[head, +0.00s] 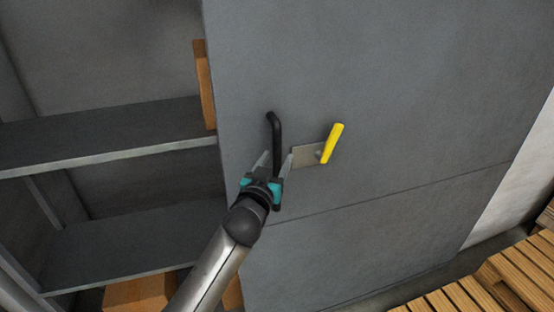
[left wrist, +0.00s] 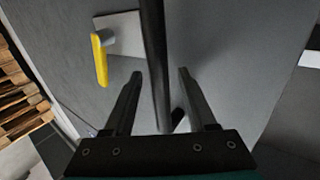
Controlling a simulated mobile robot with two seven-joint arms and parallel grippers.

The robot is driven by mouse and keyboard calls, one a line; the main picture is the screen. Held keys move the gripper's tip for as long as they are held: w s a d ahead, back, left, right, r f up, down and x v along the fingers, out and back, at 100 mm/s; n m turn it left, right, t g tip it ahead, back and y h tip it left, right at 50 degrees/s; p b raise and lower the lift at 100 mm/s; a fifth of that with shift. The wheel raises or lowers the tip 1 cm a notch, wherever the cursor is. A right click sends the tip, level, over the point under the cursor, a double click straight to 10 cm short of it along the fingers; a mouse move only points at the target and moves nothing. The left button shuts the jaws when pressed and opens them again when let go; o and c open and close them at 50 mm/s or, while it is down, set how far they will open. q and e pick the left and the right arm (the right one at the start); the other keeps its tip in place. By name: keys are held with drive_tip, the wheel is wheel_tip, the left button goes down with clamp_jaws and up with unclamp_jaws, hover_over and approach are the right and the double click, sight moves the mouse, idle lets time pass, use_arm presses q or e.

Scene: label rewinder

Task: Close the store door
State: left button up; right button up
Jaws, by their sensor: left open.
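The store door is a large grey panel (head: 400,90) filling the middle and right of the head view. It carries a black bar handle (head: 275,130) near its left edge, also in the left wrist view (left wrist: 154,50). To the left, the store's interior stands exposed, with grey shelves (head: 110,150). My left gripper (head: 279,156) is open at the handle's lower part. In the left wrist view its fingers (left wrist: 160,72) lie on either side of the black bar, with gaps showing. My right gripper is not in view.
A yellow lever (head: 332,144) on a metal plate (head: 305,156) sits on the door just right of the handle. Wooden pieces (head: 204,85) stand on the shelves by the door edge. Slatted wooden pallets (head: 480,290) lie at the lower right.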

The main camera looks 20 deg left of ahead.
use_arm(q)
drive_tip(key=shift+w, duration=0.45)
clamp_jaws()
idle(1.2)
